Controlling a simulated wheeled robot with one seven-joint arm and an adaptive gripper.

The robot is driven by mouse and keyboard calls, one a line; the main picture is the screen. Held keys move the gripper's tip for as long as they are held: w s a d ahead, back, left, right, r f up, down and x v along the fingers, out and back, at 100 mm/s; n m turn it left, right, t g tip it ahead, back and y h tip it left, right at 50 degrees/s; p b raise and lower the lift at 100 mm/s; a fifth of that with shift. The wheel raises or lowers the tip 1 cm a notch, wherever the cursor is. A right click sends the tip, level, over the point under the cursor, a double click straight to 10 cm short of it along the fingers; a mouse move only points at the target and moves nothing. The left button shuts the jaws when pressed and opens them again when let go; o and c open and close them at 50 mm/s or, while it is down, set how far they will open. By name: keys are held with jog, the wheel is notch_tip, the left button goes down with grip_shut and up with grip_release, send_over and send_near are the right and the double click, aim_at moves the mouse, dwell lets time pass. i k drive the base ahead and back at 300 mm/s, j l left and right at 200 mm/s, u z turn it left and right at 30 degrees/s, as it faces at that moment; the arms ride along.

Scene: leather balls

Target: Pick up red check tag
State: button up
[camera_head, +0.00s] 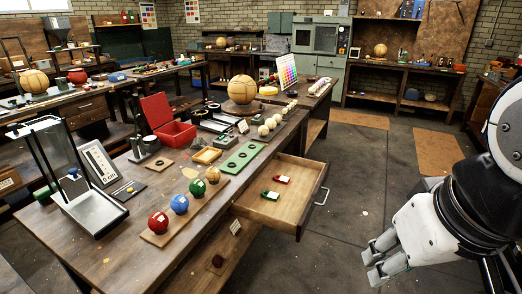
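A small red tag (282,179) lies flat in the open drawer (290,209) of the near workbench, toward the drawer's back right. It has a pale patch on it. A similar green tag (270,195) lies in the same drawer, in front and to the left of the red one. My gripper (371,267) is at the lower right, over the floor, to the right of the drawer and well apart from it. Its two fingers show a gap between them, with nothing seen held.
The workbench (130,259) carries red, blue, green and tan balls on a wooden strip (160,238), a red open box (170,125), a green board (242,160) and a glass-sided instrument (78,190). The drawer's handle (322,197) juts toward the floor. Floor between bench and arm is clear.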

aim_at(279, 178)
jog(key=i+l, duration=0.5)
jog(key=i+l+u, duration=0.15)
jog(key=i+l, duration=0.75)
jog(key=l, duration=0.15)
jog(key=i+l+u, duration=0.1)
jog(key=i+l, duration=0.35)
jog(key=i+l+u, duration=0.1)
jog(key=i+l, duration=0.35)
jog(key=l, duration=0.2)
